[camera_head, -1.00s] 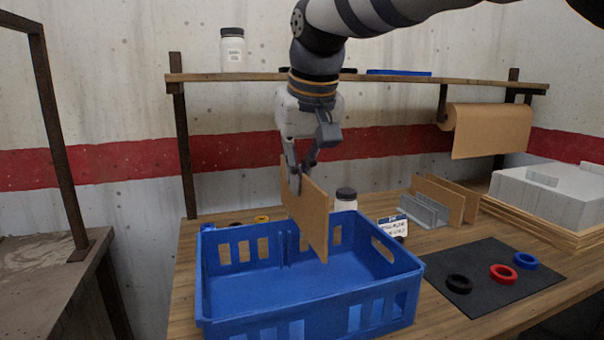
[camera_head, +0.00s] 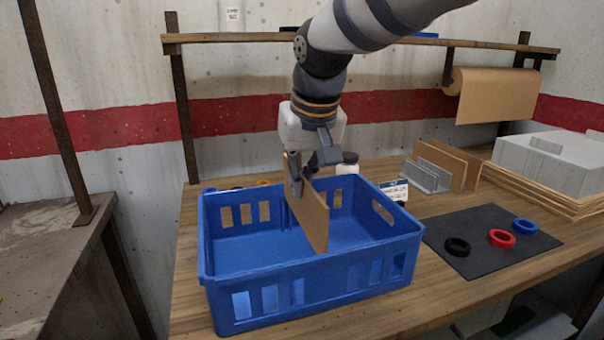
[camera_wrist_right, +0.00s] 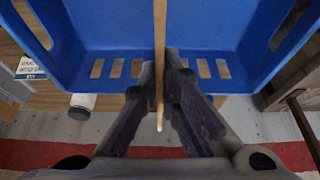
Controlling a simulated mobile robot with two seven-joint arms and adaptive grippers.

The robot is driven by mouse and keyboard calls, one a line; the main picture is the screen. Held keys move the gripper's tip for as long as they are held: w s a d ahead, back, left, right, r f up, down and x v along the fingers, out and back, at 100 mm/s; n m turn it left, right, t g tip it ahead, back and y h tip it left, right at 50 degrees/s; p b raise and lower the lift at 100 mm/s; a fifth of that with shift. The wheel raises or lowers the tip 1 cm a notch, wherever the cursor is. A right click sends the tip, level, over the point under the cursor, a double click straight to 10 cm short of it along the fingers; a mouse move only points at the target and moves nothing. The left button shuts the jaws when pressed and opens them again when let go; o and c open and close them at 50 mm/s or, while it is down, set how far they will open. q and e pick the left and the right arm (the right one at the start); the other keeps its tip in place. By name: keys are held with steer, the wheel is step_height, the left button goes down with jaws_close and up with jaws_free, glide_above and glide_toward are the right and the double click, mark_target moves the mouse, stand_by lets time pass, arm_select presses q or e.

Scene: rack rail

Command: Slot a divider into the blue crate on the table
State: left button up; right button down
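The blue crate (camera_head: 310,282) stands on the wooden table. My right gripper (camera_head: 304,178) is shut on a thin brown divider (camera_head: 308,215), gripping its upper rear part. The divider is upright, and its lower part is inside the crate, between the side walls. Whether its bottom edge touches the floor or sits in a slot is hidden. In the right wrist view, the divider (camera_wrist_right: 160,60) shows edge-on between my fingers (camera_wrist_right: 162,85), with the crate (camera_wrist_right: 90,35) on both sides. My left gripper is not in view.
More brown dividers (camera_head: 452,165) stand in a grey rack (camera_head: 426,178) at the right. A black mat (camera_head: 480,245) holds black, red and blue rings.

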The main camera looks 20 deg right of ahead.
mark_target(301, 223)
stand_by(0.5)
steer(key=shift+f, duration=3.9)
steer(key=c, duration=1.7)
jaws_free()
steer(key=shift+r, duration=0.1)
